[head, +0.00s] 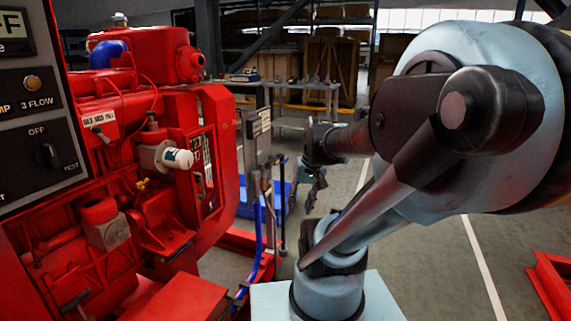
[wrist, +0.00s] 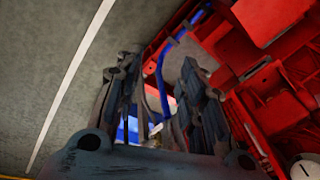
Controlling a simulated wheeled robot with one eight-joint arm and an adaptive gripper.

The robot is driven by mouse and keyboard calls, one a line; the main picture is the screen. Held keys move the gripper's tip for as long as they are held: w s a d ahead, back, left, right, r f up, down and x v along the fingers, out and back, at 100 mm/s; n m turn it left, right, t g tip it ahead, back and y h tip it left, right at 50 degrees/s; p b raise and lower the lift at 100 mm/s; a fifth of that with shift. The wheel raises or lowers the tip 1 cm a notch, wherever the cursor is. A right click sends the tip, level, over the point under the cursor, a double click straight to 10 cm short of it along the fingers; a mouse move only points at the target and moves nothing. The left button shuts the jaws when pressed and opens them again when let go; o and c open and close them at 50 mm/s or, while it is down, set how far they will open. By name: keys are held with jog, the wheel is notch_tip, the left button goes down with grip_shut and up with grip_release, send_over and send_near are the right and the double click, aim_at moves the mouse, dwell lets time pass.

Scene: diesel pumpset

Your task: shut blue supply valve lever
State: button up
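A blue pipe (head: 258,238) rises beside the red pumpset in the head view. It also shows in the wrist view (wrist: 162,80), curving toward the red frame behind my fingers. I cannot make out a separate blue valve lever for sure; it may be small or hidden. My gripper (head: 313,184) hangs at the end of my arm, to the right of the blue pipe and the engine. In the wrist view my gripper's (wrist: 160,95) two dark fingers stand apart, with nothing clearly held between them. The pipe lies beyond the fingers, and I see no contact.
The red engine (head: 150,215) fills the left, with a control panel (head: 40,150) in front. A red frame (head: 552,285) is at lower right. Grey floor (head: 430,250) between is open.

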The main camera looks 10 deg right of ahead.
aim_at(287, 160)
jog(key=w+d+r+m+t+y, duration=0.15)
jog(key=w+y, duration=0.25)
jog(key=w, duration=1)
jog(key=w+a+r+m+t+y, duration=0.1)
jog(key=w+r+m+y, duration=0.15)
jog(key=w, duration=1.25)
jog(key=w+d+f+m+t+y, duration=0.1)
jog(key=w+d+f+t+y, duration=0.1)
jog(key=w+d+f+y, duration=0.4)
jog(key=w+d+f+t+y, duration=0.1)
jog(key=w+d+f+t, duration=0.2)
jog(key=w+d+f, duration=0.55)
jog(key=shift+g, duration=0.25)
jog(key=w+a+r, duration=0.1)
jog(key=w+a, duration=0.5)
jog(key=a, duration=0.1)
jog(key=w+a+r, duration=0.1)
jog(key=w+a, duration=0.2)
jog(key=a, duration=0.1)
jog(key=shift+w+a+r, duration=0.25)
jog(key=shift+w+r, duration=0.05)
jog(key=shift+c, duration=0.3)
grip_shut()
